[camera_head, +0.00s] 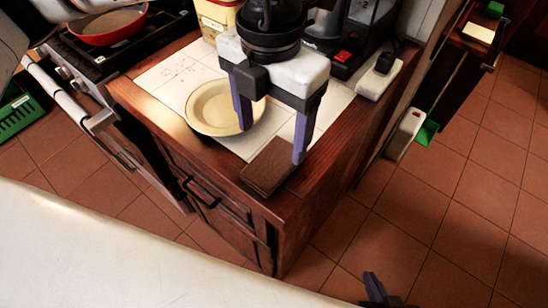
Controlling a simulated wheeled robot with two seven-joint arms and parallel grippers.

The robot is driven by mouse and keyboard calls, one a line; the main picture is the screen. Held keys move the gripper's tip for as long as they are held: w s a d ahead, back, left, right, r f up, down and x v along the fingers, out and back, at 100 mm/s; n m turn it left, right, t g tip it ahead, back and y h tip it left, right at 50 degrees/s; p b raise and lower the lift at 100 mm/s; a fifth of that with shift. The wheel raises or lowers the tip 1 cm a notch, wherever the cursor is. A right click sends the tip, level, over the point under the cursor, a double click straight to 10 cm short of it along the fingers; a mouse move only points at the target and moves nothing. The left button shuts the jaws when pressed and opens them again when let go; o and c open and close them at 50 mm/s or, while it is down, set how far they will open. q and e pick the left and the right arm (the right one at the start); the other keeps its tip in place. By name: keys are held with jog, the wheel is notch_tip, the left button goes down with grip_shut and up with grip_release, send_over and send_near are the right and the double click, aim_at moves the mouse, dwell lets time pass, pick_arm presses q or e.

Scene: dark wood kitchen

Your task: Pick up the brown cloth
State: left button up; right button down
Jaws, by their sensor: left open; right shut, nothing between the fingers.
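The brown cloth (266,170) lies folded into a flat, dark rectangle on the front corner of the wooden counter, partly over the white tiles. My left gripper (272,143) is open above the counter, its two purple fingers pointing down. One finger is over the plate's right side; the other is by the cloth's right edge. I cannot tell whether that finger touches the cloth. Nothing is between the fingers. My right gripper (374,290) shows only in part at the bottom edge, over the floor, shut and empty.
A cream plate (205,106) sits on the tiles left of the cloth. A yellow tin (215,15), a black appliance (345,40) and a white power strip (380,75) stand behind. A red pan (108,25) is on the stove. A drawer handle (203,194) projects below the counter.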

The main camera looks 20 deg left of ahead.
aim_at(274, 160)
pick_arm(q)
jog(key=shift+w+d+f+p, duration=0.1)
jog(key=shift+f+p, duration=0.15)
jog(key=shift+f, duration=1.45)
jog(key=shift+w+d+f+p, duration=0.1)
jog(key=shift+f+p, duration=0.15)
jog(key=shift+f, duration=1.45)
jog(key=c, duration=1.1)
